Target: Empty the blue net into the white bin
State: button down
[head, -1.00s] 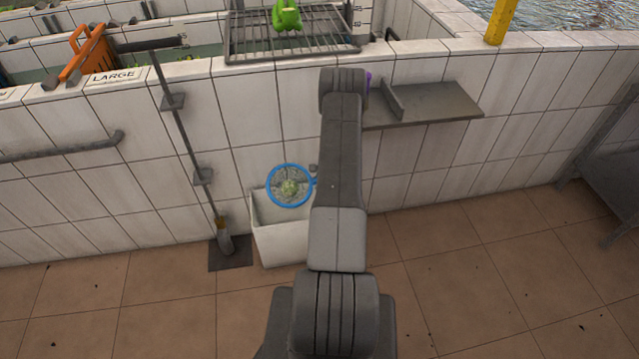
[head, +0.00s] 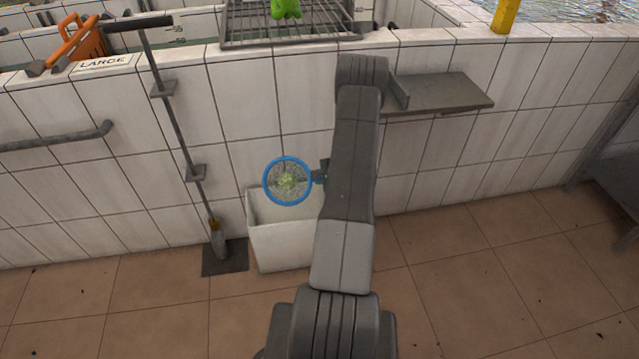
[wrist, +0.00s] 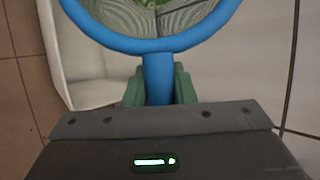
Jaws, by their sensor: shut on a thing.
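The blue net (head: 267,196) is a round blue hoop with mesh, and it hangs over the back part of the white bin's opening in the head view. A pale green clump (head: 288,181) lies in its mesh. In the wrist view the hoop (wrist: 150,45) fills the top, with some green in the mesh. My gripper (wrist: 160,88) is shut on the net's blue handle; in the head view it is mostly hidden behind my arm. The white bin (head: 285,247) stands on the floor against the tiled wall; its inside also shows in the wrist view (wrist: 95,92).
A grey shelf (head: 440,92) juts from the wall at right. A wire rack (head: 275,30) with a green object (head: 286,8) sits on the wall top. A long-handled tool (head: 180,125) stands left of the bin. Open floor lies in front.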

jog(key=shift+f+n+t+y+b, duration=0.15)
jog(key=shift+t+y+b, duration=0.5)
jog(key=shift+b, duration=2.25)
jog(key=shift+f+n+t+y+b, duration=0.2)
jog(key=shift+t+b, duration=0.95)
jog(key=shift+b, duration=1.75)
jog(key=t+b, duration=0.1)
jog(key=b, duration=0.2)
jog(key=n+t+y+b, duration=0.1)
jog(key=b, duration=0.2)
jog(key=shift+w+r+t+y+b, duration=0.1)
jog(key=shift+r+t+y+b, duration=0.15)
jog(key=shift+r+t+b, duration=0.1)
jog(key=shift+b, duration=0.85)
jog(key=n+t+y+b, duration=0.1)
jog(key=b, duration=0.4)
jog(key=shift+t+b, duration=0.25)
jog(key=shift+b, duration=0.15)
jog(key=shift+r+n+t+y, duration=0.2)
jog(key=shift+n+t+y, duration=0.35)
jog(key=shift+t+y, duration=0.25)
jog(key=shift+r+n+t+y, duration=0.15)
jog(key=shift+n+t+y, duration=0.35)
jog(key=shift+t+y, duration=0.3)
